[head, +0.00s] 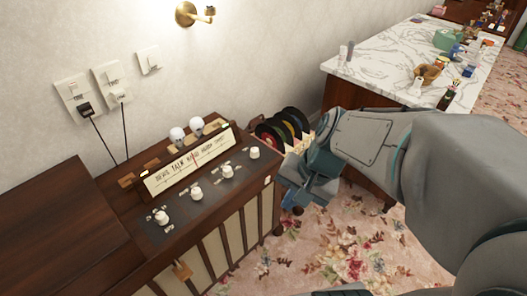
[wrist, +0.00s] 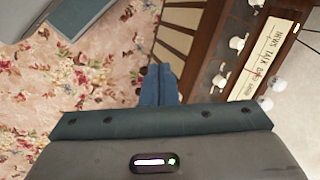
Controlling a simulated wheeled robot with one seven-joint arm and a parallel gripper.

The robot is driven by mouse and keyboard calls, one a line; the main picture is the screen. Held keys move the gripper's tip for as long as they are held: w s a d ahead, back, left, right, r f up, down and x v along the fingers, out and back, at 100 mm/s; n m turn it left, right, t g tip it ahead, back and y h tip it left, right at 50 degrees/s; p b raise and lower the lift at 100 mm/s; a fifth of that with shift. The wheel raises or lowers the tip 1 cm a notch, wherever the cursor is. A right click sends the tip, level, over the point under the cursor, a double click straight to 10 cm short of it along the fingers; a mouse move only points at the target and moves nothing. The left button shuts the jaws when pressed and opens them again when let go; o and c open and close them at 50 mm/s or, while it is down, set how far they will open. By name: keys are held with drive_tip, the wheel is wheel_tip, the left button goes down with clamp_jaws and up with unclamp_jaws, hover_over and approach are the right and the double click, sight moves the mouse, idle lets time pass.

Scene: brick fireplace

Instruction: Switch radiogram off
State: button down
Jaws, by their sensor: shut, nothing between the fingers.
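The radiogram (head: 225,215) is a dark wooden cabinet with slatted cream front panels at the left of the head view. Its black top panel carries several white knobs (head: 197,194) and a pale dial strip (head: 190,163) with station words. A small pale piece (head: 267,180) sits near the right end of its front edge; I cannot tell if it is a switch. The radiogram also shows at the upper right of the wrist view (wrist: 205,50). My gripper (head: 290,203) is beside the cabinet's right end, apart from the knobs. Its blue fingers (wrist: 159,75) are together and empty.
Wall sockets with plugs (head: 118,97) are above the radiogram, with cords hanging down. Two white bulbs (head: 187,131) stand behind the dial. Records in a rack (head: 285,128) are beyond its right end. A marble-topped counter (head: 385,60) stands behind my arm. The floral carpet (head: 330,245) is open.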

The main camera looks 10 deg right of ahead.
drive_tip(key=w+f+m+y+b, duration=0.3)
drive_tip(key=f+m+b, duration=0.2)
drive_tip(key=f, duration=0.3)
drive_tip(key=w+d+f+m+t+b, duration=0.9)
drive_tip(key=f+m, duration=0.5)
drive_tip(key=m, duration=0.3)
drive_tip(key=w+d+b, duration=0.1)
drive_tip(key=w+b, duration=0.1)
drive_tip(key=w, duration=0.1)
drive_tip(key=shift+d+f+y+b, duration=0.25)
drive_tip(key=shift+f+y+b, duration=0.05)
drive_tip(key=shift+y+b, duration=0.1)
drive_tip(key=shift+w, duration=0.1)
drive_tip(key=b, duration=0.3)
approach(268, 180)
wheel_tip(268, 180, down, 4)
drive_tip(key=w+a, duration=0.1)
drive_tip(key=w, duration=0.1)
drive_tip(key=w+a, duration=0.1)
drive_tip(key=shift+w+a+r+b, duration=0.3)
drive_tip(key=shift+w, duration=0.1)
drive_tip(key=shift+w+a+r, duration=0.15)
drive_tip(key=shift+w+a, duration=0.15)
drive_tip(key=shift+w, duration=0.15)
